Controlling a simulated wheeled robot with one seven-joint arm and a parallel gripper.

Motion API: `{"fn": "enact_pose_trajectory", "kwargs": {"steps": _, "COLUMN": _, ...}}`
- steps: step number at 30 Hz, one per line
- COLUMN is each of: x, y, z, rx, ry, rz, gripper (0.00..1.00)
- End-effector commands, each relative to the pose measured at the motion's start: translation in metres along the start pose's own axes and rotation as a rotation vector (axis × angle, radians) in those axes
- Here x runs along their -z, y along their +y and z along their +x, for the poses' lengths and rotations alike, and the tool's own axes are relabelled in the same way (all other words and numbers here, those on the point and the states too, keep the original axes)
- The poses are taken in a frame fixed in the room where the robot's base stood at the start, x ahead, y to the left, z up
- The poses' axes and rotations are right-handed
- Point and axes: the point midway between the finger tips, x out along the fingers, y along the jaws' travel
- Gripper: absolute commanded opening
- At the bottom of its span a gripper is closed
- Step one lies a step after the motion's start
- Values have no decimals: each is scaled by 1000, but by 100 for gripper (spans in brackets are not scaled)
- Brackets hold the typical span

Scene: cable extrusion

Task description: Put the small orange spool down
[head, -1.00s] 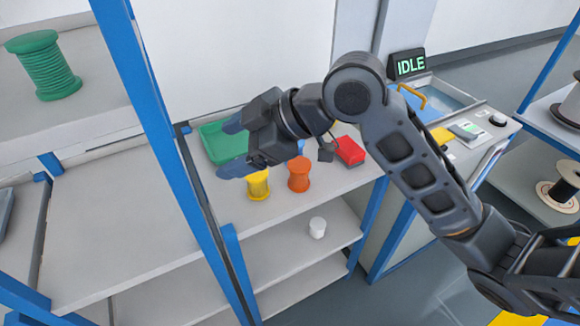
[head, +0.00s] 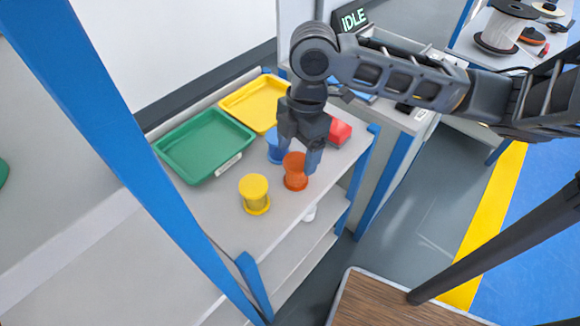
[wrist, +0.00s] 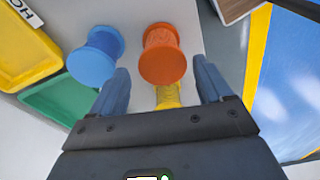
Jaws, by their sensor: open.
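The small orange spool (head: 295,172) stands upright on the shelf top, near its front edge. My gripper (head: 299,160) is just above and behind it, fingers pointing down. In the wrist view the orange spool (wrist: 163,54) lies ahead, between the lines of my two open fingers (wrist: 162,85). The jaws are open and nothing is held between them. Whether a finger touches the spool, I cannot tell.
A yellow spool (head: 254,194) stands left of the orange one, and a blue spool (head: 275,147) stands behind it. A green tray (head: 204,146), a yellow tray (head: 257,101) and a red box (head: 339,132) are nearby. A blue post (head: 140,175) rises at left.

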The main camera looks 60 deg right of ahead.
Motion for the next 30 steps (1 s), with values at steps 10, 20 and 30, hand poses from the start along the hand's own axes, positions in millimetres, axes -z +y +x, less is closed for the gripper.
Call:
{"fn": "enact_pose_trajectory", "kwargs": {"steps": 10, "x": 0, "y": -3, "z": 43, "rx": 0, "ry": 2, "rz": 3, "gripper": 79}}
{"fn": "enact_pose_trajectory", "kwargs": {"steps": 20, "x": 1, "y": -2, "z": 57, "rx": -2, "ry": 1, "rz": 0, "gripper": 79}}
{"fn": "enact_pose_trajectory", "kwargs": {"steps": 30, "x": 0, "y": -2, "z": 56, "rx": -2, "ry": 1, "rz": 0, "gripper": 52}}
